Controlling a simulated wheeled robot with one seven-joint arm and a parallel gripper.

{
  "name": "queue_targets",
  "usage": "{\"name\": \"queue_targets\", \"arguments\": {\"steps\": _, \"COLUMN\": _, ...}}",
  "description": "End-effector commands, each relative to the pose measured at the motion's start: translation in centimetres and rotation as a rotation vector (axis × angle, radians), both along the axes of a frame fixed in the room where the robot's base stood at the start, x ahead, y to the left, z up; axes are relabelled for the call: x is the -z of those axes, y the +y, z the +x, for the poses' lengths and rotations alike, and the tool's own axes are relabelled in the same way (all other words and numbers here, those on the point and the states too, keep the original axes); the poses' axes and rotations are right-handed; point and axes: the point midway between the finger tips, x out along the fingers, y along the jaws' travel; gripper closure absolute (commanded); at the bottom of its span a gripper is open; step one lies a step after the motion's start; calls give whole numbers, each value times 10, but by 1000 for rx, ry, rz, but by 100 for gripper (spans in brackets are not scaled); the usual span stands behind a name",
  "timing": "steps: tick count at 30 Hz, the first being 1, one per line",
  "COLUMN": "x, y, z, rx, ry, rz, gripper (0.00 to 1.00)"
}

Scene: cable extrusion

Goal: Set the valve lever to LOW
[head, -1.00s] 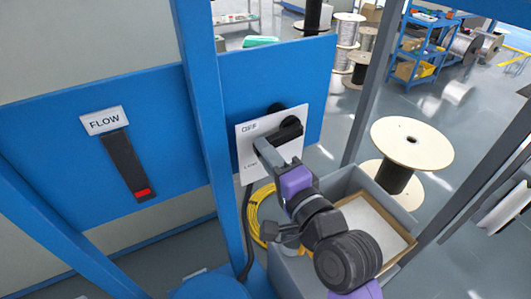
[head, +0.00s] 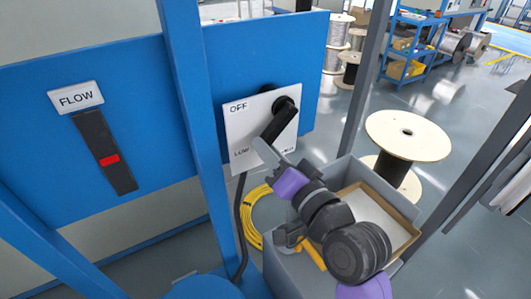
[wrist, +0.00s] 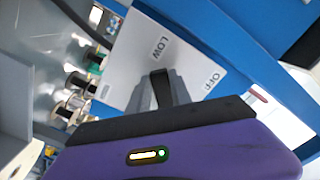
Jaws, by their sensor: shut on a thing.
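The black valve lever (head: 281,122) is on a white plate (head: 243,128) on the blue panel. It slants down and left from its pivot. The plate reads OFF at top left and LOW at lower left; a third label at lower right is partly hidden. The lever lies to the right of the LOW mark. My gripper (head: 267,150) is shut on the lever's lower end. In the wrist view, the lever (wrist: 160,84) sits between the grey fingers, with LOW and OFF both readable.
A blue post (head: 191,110) stands left of the plate. A grey bin (head: 290,268) with a cardboard box (head: 402,243) is below and right, under my arm. A yellow cable coil (head: 254,218) hangs below the plate. A cable reel (head: 408,136) stands at right.

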Motion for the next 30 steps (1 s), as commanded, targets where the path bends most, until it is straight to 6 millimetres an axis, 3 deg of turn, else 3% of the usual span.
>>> {"name": "queue_targets", "arguments": {"steps": 14, "x": 2, "y": -1, "z": 1, "rx": 0, "ry": -5, "rz": -13, "gripper": 100}}
{"name": "queue_targets", "arguments": {"steps": 15, "x": 2, "y": -1, "z": 1, "rx": 0, "ry": -5, "rz": -13, "gripper": 69}}
{"name": "queue_targets", "arguments": {"steps": 18, "x": 2, "y": -1, "z": 1, "rx": 0, "ry": -5, "rz": -13, "gripper": 53}}
{"name": "queue_targets", "arguments": {"steps": 30, "x": 2, "y": -5, "z": -5, "rx": 1, "ry": -6, "rz": -13, "gripper": 53}}
